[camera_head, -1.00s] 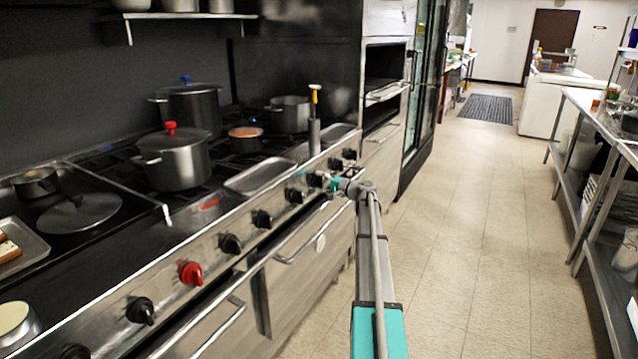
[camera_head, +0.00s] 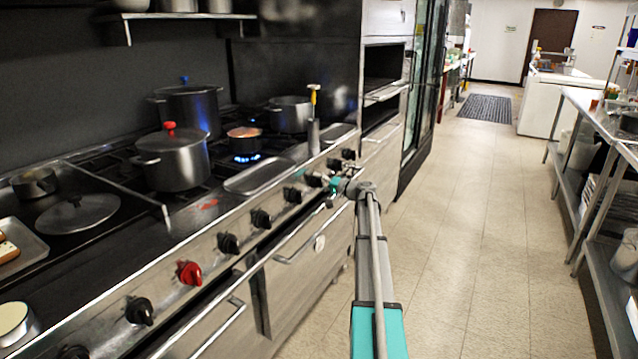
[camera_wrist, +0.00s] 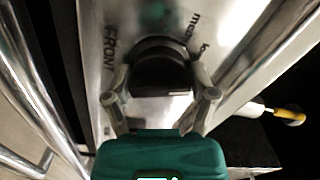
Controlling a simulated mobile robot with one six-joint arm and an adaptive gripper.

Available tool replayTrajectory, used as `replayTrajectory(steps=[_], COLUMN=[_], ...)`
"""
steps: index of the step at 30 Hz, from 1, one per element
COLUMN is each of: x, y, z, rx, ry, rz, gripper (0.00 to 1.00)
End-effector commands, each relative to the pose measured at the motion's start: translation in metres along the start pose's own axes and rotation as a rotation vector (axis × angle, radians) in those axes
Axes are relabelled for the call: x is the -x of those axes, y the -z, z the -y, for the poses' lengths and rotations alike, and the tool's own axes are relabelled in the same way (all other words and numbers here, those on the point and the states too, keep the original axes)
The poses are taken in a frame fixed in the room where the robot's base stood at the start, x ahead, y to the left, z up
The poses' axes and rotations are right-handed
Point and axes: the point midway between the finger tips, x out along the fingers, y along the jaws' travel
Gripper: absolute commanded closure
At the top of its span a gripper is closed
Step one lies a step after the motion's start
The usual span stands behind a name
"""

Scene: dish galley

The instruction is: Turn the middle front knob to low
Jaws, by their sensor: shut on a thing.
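In the wrist view a black knob (camera_wrist: 160,66) sits on the steel front panel, between the two fingers of my gripper (camera_wrist: 160,84). The fingers are shut on its sides. The panel beside it reads "FRONT" at the left; partly legible words, like "med" and "lo", curve around its upper right. A small pale mark shows on the knob's lower edge. In the head view my gripper (camera_head: 328,183) is at the range's front panel, and largely hides the held knob.
A red knob (camera_head: 189,273) and several black knobs line the panel. A long rail (camera_head: 262,268) runs below them. A red-knobbed pot (camera_head: 176,160), a blue-knobbed pot (camera_head: 188,105) and a tray (camera_head: 259,178) stand on the range. The floor (camera_head: 465,240) at the right is clear.

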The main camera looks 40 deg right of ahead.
Motion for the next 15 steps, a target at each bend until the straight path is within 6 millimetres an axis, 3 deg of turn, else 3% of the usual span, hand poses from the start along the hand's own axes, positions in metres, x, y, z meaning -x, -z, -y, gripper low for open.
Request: replayTrajectory(steps=[15], x=[-0.003], y=[-0.0007], z=[0.0005], rx=[0.249], ry=[0.002], rz=[0.002], gripper=[0.75])
